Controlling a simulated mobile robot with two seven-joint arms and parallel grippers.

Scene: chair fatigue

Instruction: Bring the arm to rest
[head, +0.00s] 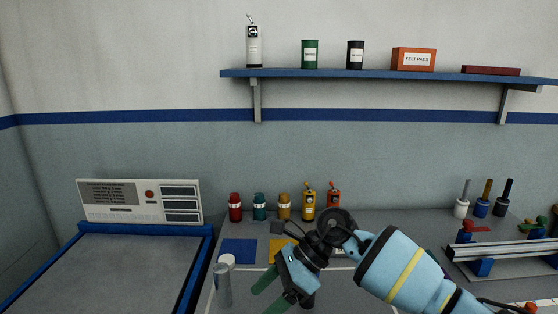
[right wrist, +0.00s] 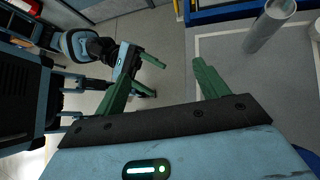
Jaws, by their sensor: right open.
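My right arm comes in from the right in the head view. Its gripper (head: 264,301) is over the front of the grey worktop, with its green fingers apart and nothing between them. The right wrist view also shows this open gripper (right wrist: 162,70) from behind. My left gripper (right wrist: 158,80) shows beyond it in that view, low over the floor, its green fingers apart and nothing seen between them. The left arm does not show in the head view.
A grey metal cylinder (head: 222,286) stands left of the right gripper. Several jars and bottles line the back, including a red jar (head: 235,207). A blue-edged machine (head: 82,229) is at left. A metal rail fixture (head: 500,250) is at right. A shelf (head: 370,73) hangs above.

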